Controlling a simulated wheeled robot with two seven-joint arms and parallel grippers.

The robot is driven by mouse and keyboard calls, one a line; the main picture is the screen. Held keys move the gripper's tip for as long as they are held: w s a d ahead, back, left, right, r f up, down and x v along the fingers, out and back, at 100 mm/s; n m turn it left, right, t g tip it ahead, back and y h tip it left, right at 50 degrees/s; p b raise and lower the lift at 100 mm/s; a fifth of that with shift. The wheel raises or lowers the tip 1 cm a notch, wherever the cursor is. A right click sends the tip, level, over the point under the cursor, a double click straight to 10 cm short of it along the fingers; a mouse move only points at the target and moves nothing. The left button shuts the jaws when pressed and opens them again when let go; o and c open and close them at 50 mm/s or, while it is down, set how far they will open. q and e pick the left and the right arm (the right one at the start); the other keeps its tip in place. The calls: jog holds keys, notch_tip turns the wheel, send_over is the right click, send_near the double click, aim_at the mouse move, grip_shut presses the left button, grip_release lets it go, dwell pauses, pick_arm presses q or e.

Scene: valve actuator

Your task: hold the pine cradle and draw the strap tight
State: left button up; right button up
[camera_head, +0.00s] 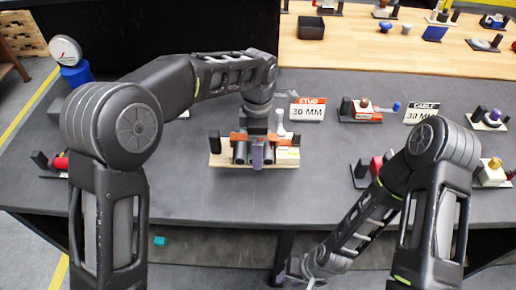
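The pine cradle (287,158) sits near the middle of the dark table, with dark cylinders in it and an orange band (285,140) across it, which looks like the strap. My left gripper (257,148) points down over the middle of the cradle and hides part of it. Its fingertips blend with the dark and purplish parts there, so I cannot tell whether it is open or grips anything. My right gripper (300,270) hangs low at the bottom of the view, in front of the table edge and apart from the cradle. Its finger gap is too small to judge.
A red-topped "STUD 30 MM" card (308,109) and a "CABLE 30 MM" card (420,113) stand behind. Several small fixtures, one with a blue-tipped handle (366,111), line the right side. A gauge (66,51) is at far left.

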dwell(0.5)
pick_arm(q)
send_over(258, 175)
notch_tip(258, 175, down, 7)
jog(key=shift+w, duration=0.1)
jog(key=shift+f, duration=0.15)
jog(key=shift+f, duration=0.9)
jog(key=shift+f, duration=0.65)
dwell(1.2)
jog(key=shift+r, duration=0.25)
dwell(1.3)
